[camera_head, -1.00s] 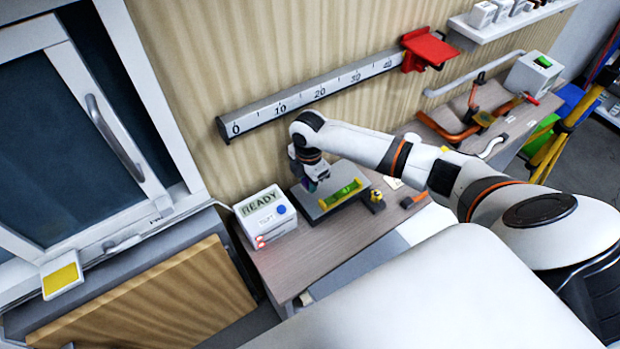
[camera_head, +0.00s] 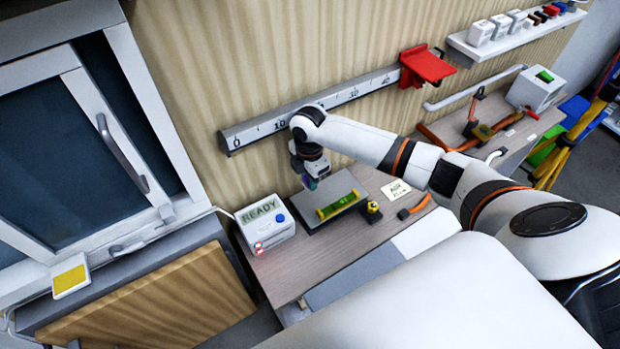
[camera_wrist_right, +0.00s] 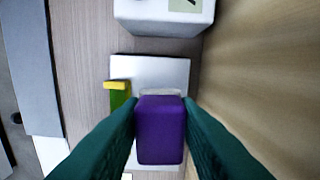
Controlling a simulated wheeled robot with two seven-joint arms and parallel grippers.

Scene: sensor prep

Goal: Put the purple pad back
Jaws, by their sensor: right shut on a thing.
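The purple pad (camera_wrist_right: 160,132) is held between the two green fingers of my right gripper (camera_wrist_right: 160,120) in the right wrist view. In the head view my right gripper (camera_head: 311,182) is above the far left part of a grey plate (camera_head: 338,222) on the bench. The pad is small and hard to make out there. In the wrist view the pad is in front of the silver plate (camera_wrist_right: 178,72), covering part of it; a pale patch shows just behind the pad. I cannot tell whether the pad touches the plate. My left gripper is not in view.
A green and yellow level (camera_head: 338,205) lies on the plate. A white READY box (camera_head: 267,228) stands left of it. A small yellow-topped block (camera_head: 373,208), a label card (camera_head: 396,190) and an orange-handled tool (camera_head: 414,207) are to the right. A ruler rail (camera_head: 310,107) runs along the wall.

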